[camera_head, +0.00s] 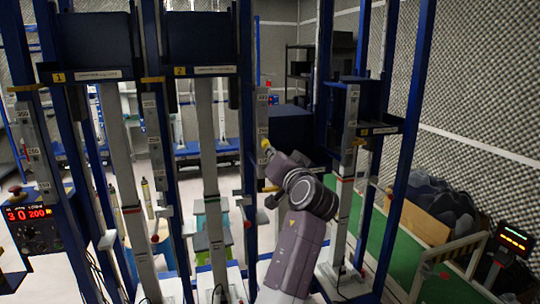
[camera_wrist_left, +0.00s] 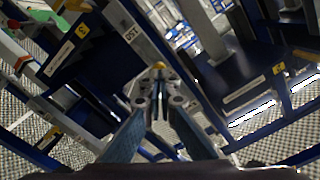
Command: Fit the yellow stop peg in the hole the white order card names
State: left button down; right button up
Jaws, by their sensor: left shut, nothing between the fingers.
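A small yellow peg end (camera_head: 266,143) shows at the scaled upright (camera_head: 262,118) in the middle of the head view. My left gripper (camera_head: 268,151) is right beside it, at the end of my purple-grey arm. In the left wrist view the gripper's fingers (camera_wrist_left: 158,88) are shut and empty. The yellow peg end (camera_wrist_left: 158,65) sits just beyond the fingertips, by the grey upright (camera_wrist_left: 131,33) marked 150. I cannot tell whether they touch or how deep the peg sits. I cannot make out the white order card. My right gripper is out of view.
Blue frame posts (camera_head: 245,120) and pale columns (camera_head: 207,150) stand close around my arm. Number plates 1 (camera_head: 90,75) and 2 (camera_head: 205,70) mark the left bays. A red-digit control box (camera_head: 30,225) is at left. Dark foam pieces (camera_head: 440,195) lie right of the green floor strip.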

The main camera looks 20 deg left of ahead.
pick_arm(q)
notch_tip(320, 180, up, 9)
jog(key=shift+w+a+r, duration=0.15)
jog(key=shift+w+a, duration=0.05)
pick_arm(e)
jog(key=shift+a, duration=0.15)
